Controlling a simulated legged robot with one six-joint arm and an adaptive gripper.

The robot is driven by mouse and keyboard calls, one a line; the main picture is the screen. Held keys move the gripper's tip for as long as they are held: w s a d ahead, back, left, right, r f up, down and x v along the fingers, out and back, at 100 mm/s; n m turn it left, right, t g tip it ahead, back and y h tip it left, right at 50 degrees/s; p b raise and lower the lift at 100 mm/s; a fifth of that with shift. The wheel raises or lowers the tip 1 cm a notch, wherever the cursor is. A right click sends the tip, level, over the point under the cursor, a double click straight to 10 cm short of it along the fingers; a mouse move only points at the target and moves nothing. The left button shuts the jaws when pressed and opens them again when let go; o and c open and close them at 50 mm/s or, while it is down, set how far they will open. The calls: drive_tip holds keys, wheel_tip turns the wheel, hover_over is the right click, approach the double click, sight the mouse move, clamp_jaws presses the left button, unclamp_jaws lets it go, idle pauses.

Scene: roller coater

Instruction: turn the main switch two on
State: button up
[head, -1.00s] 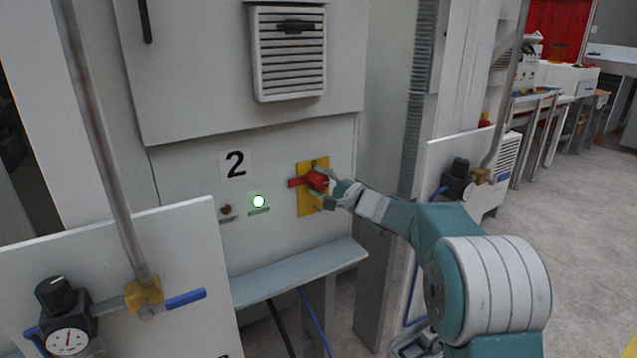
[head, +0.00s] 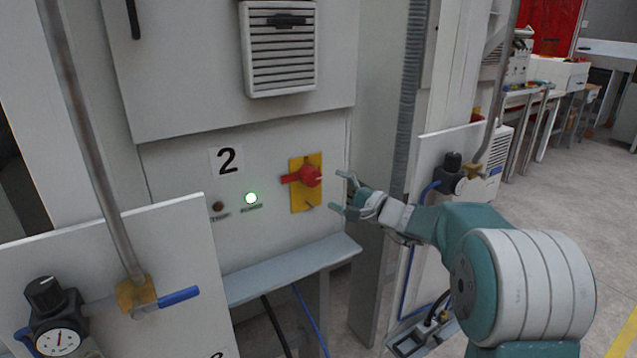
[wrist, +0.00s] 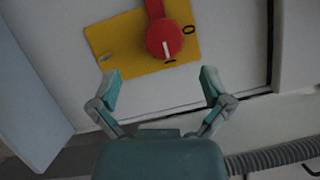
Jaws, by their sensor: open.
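The main switch is a red rotary knob (head: 309,176) on a yellow plate (head: 306,203), on the cabinet panel marked 2. Its red handle points left, level, in the head view. In the wrist view the knob (wrist: 163,38) has a white line pointing at the "I" mark, with "0" off to one side. My gripper (head: 342,193) is open and empty, just right of the plate and apart from the knob. In the wrist view its spread fingers (wrist: 160,82) have clear space between them, short of the knob.
A grey ledge (head: 292,268) juts out below. A white panel with a pipe, blue-handled valve (head: 178,296) and gauge stands at front left. Floor is open at right.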

drive_tip(key=v, duration=0.5)
drive_tip(key=shift+f, duration=0.1)
drive_tip(key=s+a+n+g+h, duration=0.3)
drive_tip(key=s+n+g+h, duration=0.3)
drive_tip(key=s, duration=1.4)
drive_tip(key=s+d+f+n+h, duration=0.1)
drive_tip(key=s+d+f+h, duration=0.1)
drive_tip(key=s+d+h, duration=0.3)
drive_tip(key=s+d+f+n+t+h, duration=0.1)
drive_tip(key=s+d+f+n+h, duration=0.1)
drive_tip(key=s+d, duration=0.6)
drive_tip(key=s+f+h, duration=0.1)
drive_tip(key=s+h, duration=0.1)
drive_tip(key=s, duration=0.2)
drive_tip(key=shift+s+f+h, duration=0.2)
drive_tip(key=shift+s+h, duration=0.1)
drive_tip(key=shift+h, duration=0.1)
